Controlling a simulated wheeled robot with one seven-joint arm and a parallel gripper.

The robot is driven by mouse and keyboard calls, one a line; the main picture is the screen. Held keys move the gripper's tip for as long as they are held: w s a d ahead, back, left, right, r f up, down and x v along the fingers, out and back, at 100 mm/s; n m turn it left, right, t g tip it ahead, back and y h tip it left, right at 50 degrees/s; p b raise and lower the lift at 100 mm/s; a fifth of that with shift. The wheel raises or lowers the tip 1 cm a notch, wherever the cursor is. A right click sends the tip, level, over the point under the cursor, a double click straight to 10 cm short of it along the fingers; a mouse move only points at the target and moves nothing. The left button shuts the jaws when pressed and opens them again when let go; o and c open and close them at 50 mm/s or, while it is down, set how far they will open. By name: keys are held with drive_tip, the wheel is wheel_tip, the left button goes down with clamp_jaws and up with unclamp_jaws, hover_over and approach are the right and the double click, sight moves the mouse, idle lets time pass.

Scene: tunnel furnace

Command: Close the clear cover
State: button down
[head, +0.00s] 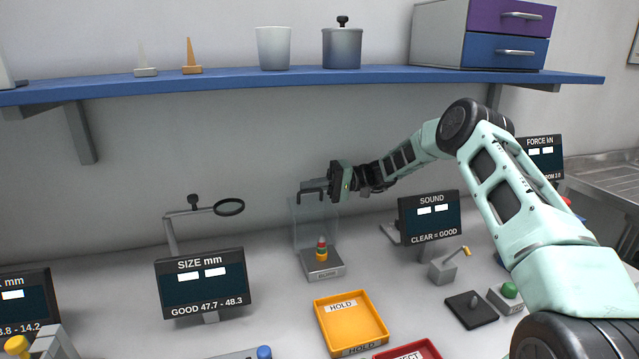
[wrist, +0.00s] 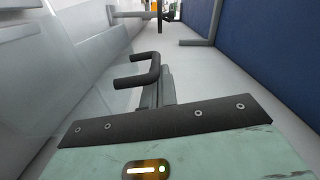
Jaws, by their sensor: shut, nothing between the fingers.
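The clear cover (head: 301,228) is a see-through panel that stands upright at the back of a small grey base (head: 323,266) in the head view. A small piece with red, yellow and green parts (head: 321,252) stands on that base. My gripper (head: 303,190) is at the cover's top edge, reaching in from the right, and its fingers are shut and empty. I cannot tell whether they touch the cover. In the wrist view, my dark fingers (wrist: 148,72) show in the middle, with a faint see-through surface to their left that may be the cover.
A SIZE display (head: 203,283) stands left of the base and a SOUND display (head: 430,218) right of it. A magnifier (head: 229,207) stands behind left. A yellow HOLD tray (head: 350,318) lies in front. A blue shelf (head: 300,82) runs above my gripper.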

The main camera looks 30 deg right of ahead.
idle(0.3)
drive_tip(key=s+a+r+n+b, duration=0.1)
drive_tip(key=s+n+b, duration=0.3)
drive_tip(key=s+b, duration=0.1)
drive_tip(key=shift+s+a+b, duration=0.2)
drive_tip(key=shift+s+b, duration=0.15)
drive_tip(key=shift+s, duration=0.4)
drive_tip(key=shift+r, duration=0.1)
